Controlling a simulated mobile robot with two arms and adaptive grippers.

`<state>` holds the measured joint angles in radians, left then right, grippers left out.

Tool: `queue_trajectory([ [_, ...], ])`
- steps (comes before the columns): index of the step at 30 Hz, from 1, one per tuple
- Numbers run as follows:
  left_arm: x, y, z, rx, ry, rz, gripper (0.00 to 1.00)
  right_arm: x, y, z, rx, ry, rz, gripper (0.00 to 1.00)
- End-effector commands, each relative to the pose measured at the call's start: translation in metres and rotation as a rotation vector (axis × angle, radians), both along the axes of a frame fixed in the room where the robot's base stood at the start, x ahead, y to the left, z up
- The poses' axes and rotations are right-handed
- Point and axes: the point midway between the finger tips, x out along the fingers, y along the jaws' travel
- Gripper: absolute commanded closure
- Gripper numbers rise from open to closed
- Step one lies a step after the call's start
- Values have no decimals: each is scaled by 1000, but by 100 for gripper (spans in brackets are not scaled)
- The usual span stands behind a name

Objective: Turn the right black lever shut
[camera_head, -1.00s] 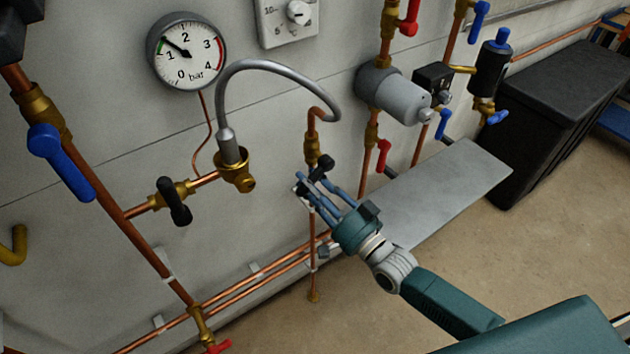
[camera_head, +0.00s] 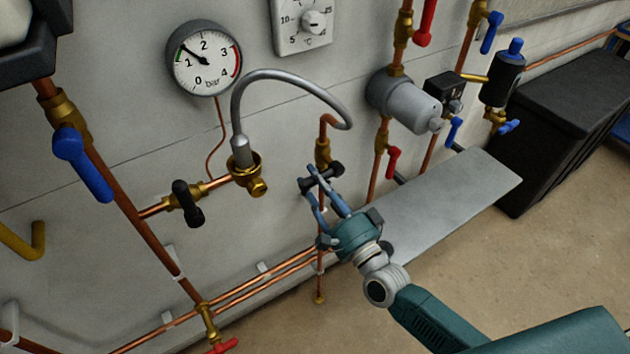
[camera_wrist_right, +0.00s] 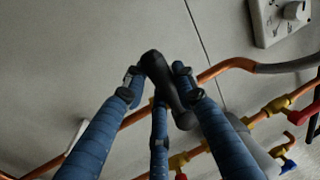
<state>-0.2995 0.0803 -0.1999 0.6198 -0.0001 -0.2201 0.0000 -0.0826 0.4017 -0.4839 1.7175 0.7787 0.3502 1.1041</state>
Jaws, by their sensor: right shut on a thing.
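The right black lever (camera_head: 332,169) sits on a brass valve on the vertical copper pipe under the end of the grey braided hose. It slants across the pipe, its right end higher. My right gripper (camera_head: 318,188) is shut on this lever from below. In the right wrist view the blue fingers of my right gripper (camera_wrist_right: 160,85) stand on both sides of the black lever (camera_wrist_right: 168,88), with one finger under it. Part of the valve is hidden behind the fingers. The left black lever (camera_head: 187,203) stands nearly upright, crossing its own pipe. My left gripper is not in view.
A pressure gauge (camera_head: 203,60) and the braided hose (camera_head: 290,76) are close on the wall. Blue lever (camera_head: 82,165) and red lever (camera_head: 392,162) flank the area. A grey flat panel (camera_head: 450,205) lies right of my gripper; a black box (camera_head: 560,120) stands beyond.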

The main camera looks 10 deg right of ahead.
Motion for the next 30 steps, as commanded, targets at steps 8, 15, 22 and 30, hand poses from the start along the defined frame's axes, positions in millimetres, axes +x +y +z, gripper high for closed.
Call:
queue_trajectory([
  [8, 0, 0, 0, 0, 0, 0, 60, 0, 0, 3, 17, 2, -1, 100],
  [15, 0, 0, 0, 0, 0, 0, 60, 0, 0, 3, 18, 1, -2, 63],
  [22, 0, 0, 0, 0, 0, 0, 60, 0, 0, 2, 14, 2, 0, 55],
  [30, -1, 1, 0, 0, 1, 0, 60, -14, -5, -4, 10, 6, 0, 55],
])
